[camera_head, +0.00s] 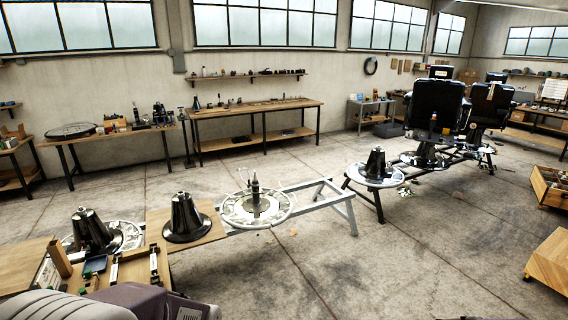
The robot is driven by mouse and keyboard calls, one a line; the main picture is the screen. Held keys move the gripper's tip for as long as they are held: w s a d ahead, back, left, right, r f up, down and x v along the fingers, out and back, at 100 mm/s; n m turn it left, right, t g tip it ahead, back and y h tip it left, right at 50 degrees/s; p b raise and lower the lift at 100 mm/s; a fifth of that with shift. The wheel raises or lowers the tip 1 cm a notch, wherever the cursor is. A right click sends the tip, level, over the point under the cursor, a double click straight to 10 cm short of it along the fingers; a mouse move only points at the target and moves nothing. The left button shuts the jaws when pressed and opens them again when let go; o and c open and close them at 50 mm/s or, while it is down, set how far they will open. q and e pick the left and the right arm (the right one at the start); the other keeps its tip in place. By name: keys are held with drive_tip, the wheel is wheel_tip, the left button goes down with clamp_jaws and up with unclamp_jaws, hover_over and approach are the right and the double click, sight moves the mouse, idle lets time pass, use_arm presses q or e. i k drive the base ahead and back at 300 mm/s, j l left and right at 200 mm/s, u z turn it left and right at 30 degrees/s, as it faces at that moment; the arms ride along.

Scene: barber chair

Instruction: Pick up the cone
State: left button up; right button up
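Three dark, glossy cone-shaped parts show in the head view. The nearest clear cone (188,218) stands upright on a wooden board at the left of the middle. Another dark cone-like part (92,231) stands to its left over a pale round plate. A third cone (376,163) stands farther off, on a round plate to the right. I cannot tell which of them the task means. Nothing is seen holding any cone. Neither gripper can be made out in this view.
A pale ring plate with an upright spindle (256,202) sits on a low metal frame (325,198) right of the nearest cone. Small tools crowd the bench at the lower left. Barber chairs (436,104) stand at the back right.

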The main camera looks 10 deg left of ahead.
sight(186, 225)
drive_tip(key=i+l+u, duration=0.15)
drive_tip(key=i+l, duration=0.95)
drive_tip(key=i+j, duration=0.2)
drive_tip(key=i, duration=0.2)
drive_tip(key=i+j+u, duration=0.1)
drive_tip(key=i+j, duration=0.35)
drive_tip(key=i, duration=0.3)
drive_tip(key=i+j+u, duration=0.1)
drive_tip(key=i, duration=0.3)
drive_tip(key=i+j+u, duration=0.2)
drive_tip(key=i+j, duration=1.65)
drive_tip(key=i, duration=0.15)
